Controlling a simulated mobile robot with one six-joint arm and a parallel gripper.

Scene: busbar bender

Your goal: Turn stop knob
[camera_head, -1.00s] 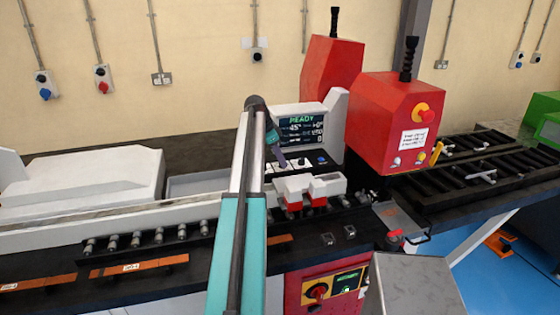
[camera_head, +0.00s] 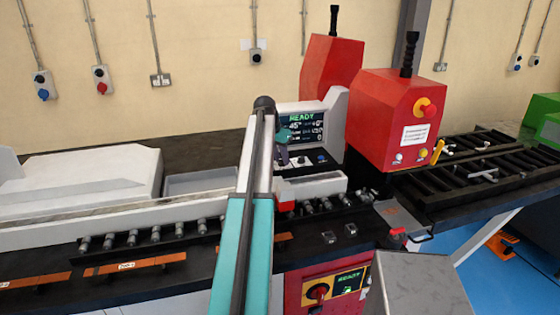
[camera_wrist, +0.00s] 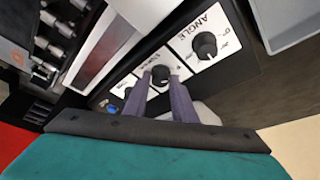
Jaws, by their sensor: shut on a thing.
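The stop knob (camera_wrist: 161,74) is a small round black knob on a white label plate in the wrist view. The label beside it is partly hidden and too small to read surely. My gripper (camera_wrist: 161,86) has two purple fingers, one on each side of the knob, shut on it. A second black knob (camera_wrist: 205,45), marked ANGLE, sits on its own plate to the upper right, apart from the fingers. In the head view my gripper (camera_head: 283,150) is at the panel below the display (camera_head: 302,127), which reads READY; my arm hides part of the panel.
A blue button (camera_wrist: 112,109) sits left of the fingers. A red machine head (camera_head: 392,125) stands to the right of the display. Rollers (camera_head: 155,236) line the front of the bed. A red emergency knob (camera_head: 427,112) is on the head.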

